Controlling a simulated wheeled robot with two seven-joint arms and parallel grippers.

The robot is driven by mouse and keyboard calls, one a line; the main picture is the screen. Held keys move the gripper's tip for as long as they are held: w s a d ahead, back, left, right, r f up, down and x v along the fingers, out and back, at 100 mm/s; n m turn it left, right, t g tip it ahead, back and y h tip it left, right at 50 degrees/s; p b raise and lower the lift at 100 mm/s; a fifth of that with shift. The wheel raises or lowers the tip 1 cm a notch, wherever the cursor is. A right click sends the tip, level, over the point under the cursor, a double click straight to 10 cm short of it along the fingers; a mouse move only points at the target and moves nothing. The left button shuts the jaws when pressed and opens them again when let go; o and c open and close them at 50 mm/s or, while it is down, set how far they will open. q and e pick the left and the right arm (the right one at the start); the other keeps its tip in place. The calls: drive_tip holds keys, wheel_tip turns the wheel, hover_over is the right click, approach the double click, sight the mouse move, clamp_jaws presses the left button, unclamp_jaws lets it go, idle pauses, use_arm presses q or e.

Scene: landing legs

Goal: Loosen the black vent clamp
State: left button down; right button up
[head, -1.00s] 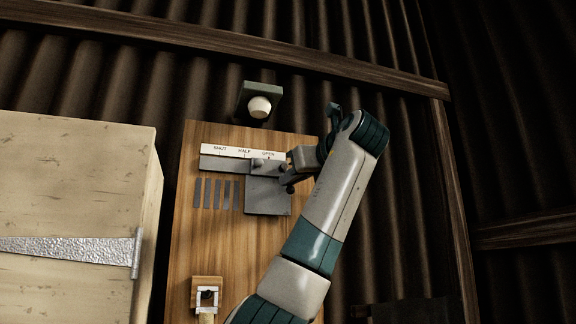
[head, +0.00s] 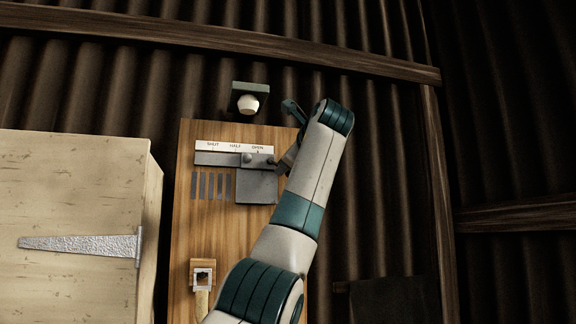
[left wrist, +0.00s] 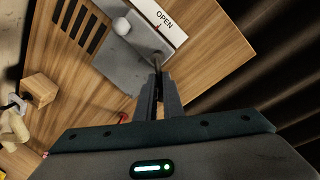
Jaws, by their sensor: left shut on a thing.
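The vent (head: 257,187) is a grey sliding plate on a wooden board, below a white strip marked SHUT, HALF and OPEN. The plate stands under OPEN. A small dark clamp (head: 271,161) sits at the plate's upper right; in the left wrist view it is a small piece at the fingertips, mostly hidden. A rounder grey knob (head: 247,158) sits left of it and shows pale in the left wrist view (left wrist: 121,27). My left gripper (left wrist: 157,72) is shut on the clamp, its fingers close together. My right gripper is not in view.
Dark slots (head: 211,186) lie left of the plate. A wooden block with a metal catch (head: 203,274) is low on the board. A pale cabinet (head: 75,200) stands left. A round white knob (head: 248,104) is above the board, on the corrugated wall.

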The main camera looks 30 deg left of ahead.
use_arm(q)
drive_tip(key=shift+w+d+r+n+t+h+p, duration=0.1)
drive_tip(key=shift+r+n+t+h+p, duration=0.2)
drive_tip(key=shift+n, duration=0.75)
drive_tip(key=shift+d+r+n+t+h+p, duration=0.15)
drive_tip(key=shift+r+n, duration=0.25)
drive_tip(key=shift+n, duration=0.6)
drive_tip(key=shift+w+a+r+n+t+h+p, duration=0.15)
drive_tip(key=shift+r+n+t+h, duration=0.15)
drive_tip(key=shift+n, duration=0.75)
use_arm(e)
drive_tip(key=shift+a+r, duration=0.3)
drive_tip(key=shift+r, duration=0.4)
use_arm(q)
drive_tip(key=shift+s+d+r, duration=0.1)
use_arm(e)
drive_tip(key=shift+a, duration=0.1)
use_arm(q)
drive_tip(key=c, duration=2.1)
unclamp_jaws()
drive_tip(key=shift+o, duration=1)
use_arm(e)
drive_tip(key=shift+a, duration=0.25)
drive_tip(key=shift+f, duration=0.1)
